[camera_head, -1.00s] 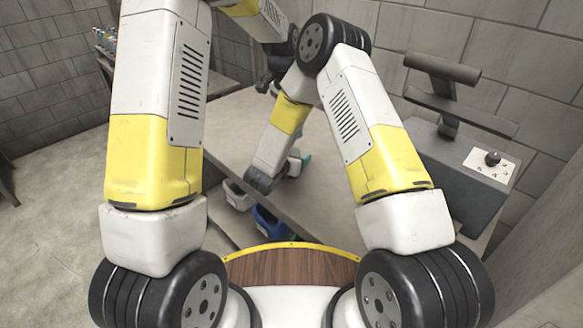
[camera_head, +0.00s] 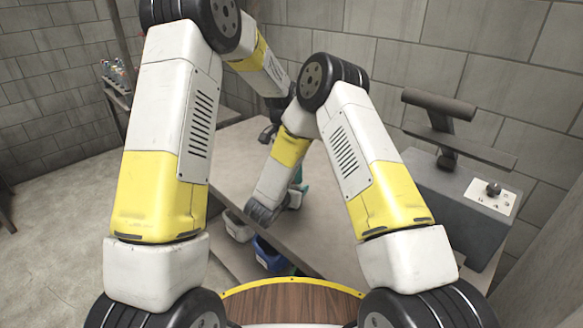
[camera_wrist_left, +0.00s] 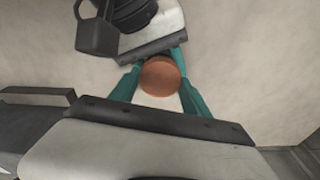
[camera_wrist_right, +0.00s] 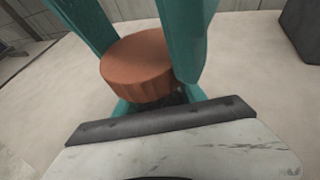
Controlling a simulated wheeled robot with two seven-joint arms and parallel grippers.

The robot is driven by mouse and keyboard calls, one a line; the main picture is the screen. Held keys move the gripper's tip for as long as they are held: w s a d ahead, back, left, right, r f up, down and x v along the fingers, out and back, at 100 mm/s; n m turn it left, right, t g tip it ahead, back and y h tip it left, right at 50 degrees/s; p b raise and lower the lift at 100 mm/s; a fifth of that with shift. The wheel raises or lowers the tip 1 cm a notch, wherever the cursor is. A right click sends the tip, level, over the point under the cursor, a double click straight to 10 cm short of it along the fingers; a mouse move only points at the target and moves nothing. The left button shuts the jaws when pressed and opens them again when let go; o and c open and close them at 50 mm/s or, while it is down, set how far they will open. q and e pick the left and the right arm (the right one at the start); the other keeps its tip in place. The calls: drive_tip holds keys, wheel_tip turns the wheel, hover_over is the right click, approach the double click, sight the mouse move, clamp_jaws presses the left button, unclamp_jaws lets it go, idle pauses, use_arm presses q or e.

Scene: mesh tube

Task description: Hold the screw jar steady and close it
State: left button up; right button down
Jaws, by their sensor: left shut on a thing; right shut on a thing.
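The jar's round orange-brown ribbed lid (camera_wrist_right: 137,68) shows in the right wrist view, and its top (camera_wrist_left: 160,76) faces up in the left wrist view. My left gripper (camera_wrist_left: 160,84) is shut with a teal finger on each side of the lid. My right gripper (camera_wrist_right: 157,101) is shut low down, just under the lid, on the jar body, which is almost wholly hidden. I cannot tell if the lid is fully seated. In the head view my right gripper (camera_head: 299,180) shows only as a sliver of teal beside the wrist; the left gripper and jar are hidden by my arms.
The grey table (camera_head: 330,235) is mostly bare around the grippers. A grey machine (camera_head: 440,205) with a joystick panel stands at its right. A blue bin (camera_head: 270,256) and a whitish bin (camera_head: 238,228) sit below the table edge. Bottles (camera_head: 118,73) stand at the far left.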

idle(0.5)
use_arm(q)
drive_tip(key=shift+f, duration=0.85)
drive_tip(key=shift+f, duration=0.5)
drive_tip(key=shift+f, duration=0.1)
drive_tip(key=shift+s+a+f, duration=0.1)
drive_tip(key=shift+f, duration=0.25)
idle(0.4)
drive_tip(key=shift+r, duration=0.3)
drive_tip(key=shift+s+r, duration=0.1)
drive_tip(key=shift+r, duration=0.1)
idle(0.4)
